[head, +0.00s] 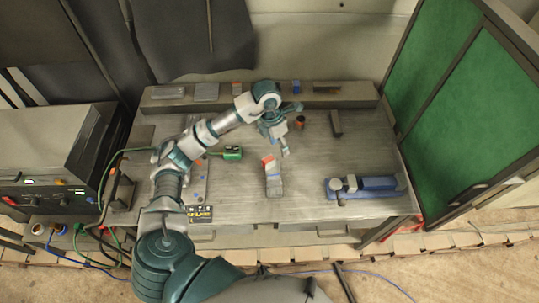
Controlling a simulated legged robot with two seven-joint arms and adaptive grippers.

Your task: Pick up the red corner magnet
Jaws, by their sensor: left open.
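A small red piece (268,161), which looks like the red corner magnet, sits at the far end of a grey metal piece (274,185) in the middle of the workbench. Its exact shape is too small to tell. My left gripper (289,130) is just beyond it and slightly right, with its fingers spread and nothing visible between them. One fingertip comes near the red piece; I cannot tell if they touch. My right gripper is not in view.
A back shelf (270,101) holds several small items. A green screen (470,100) stands right.

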